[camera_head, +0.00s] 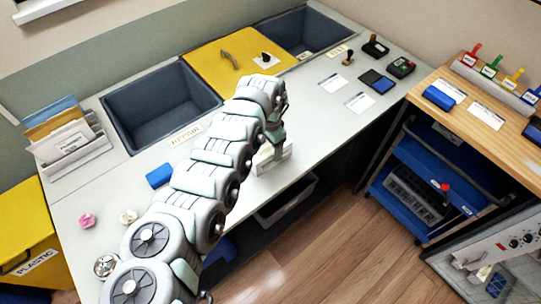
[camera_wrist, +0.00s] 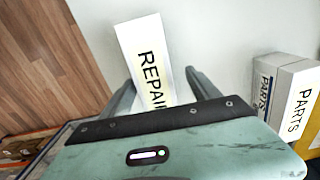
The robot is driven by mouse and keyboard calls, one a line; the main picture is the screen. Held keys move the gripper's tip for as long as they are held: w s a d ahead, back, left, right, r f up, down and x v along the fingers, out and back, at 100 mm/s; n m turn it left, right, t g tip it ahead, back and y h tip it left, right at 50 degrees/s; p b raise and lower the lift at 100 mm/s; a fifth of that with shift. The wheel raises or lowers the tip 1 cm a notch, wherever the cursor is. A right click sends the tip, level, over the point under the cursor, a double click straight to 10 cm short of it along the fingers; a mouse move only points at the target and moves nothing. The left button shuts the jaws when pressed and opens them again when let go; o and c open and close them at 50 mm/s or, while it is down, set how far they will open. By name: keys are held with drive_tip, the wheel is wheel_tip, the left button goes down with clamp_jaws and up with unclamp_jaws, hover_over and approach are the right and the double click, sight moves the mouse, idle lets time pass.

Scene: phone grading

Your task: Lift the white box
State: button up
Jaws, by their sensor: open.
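A white box (camera_wrist: 143,48) with a label reading REPAIR stands out in the wrist view, against the pale table top. My gripper (camera_wrist: 165,88) is open, with one dark finger on each side of the box's near part. I cannot tell whether the fingers touch it. The box's near end is hidden behind my gripper's body. In the head view, my gripper (camera_head: 270,155) is low at the table's front edge, and a white box (camera_head: 285,160) shows partly beside it.
Grey boxes labelled PARTS (camera_wrist: 297,95) stand to the right in the wrist view. In the head view, a dark bin (camera_head: 118,107) and a yellow panel (camera_head: 205,65) lie behind my arm. A blue block (camera_head: 159,175) is left of it. Wooden floor (camera_head: 320,240) lies beyond the front edge.

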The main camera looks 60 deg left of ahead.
drive_tip(key=f, duration=0.2)
drive_tip(key=d+f+b, duration=0.1)
drive_tip(key=f, duration=0.1)
drive_tip(key=shift+s+a+f, duration=0.1)
drive_tip(key=shift+f, duration=0.35)
drive_tip(key=shift+r, duration=0.1)
drive_tip(key=shift+c, duration=0.2)
clamp_jaws()
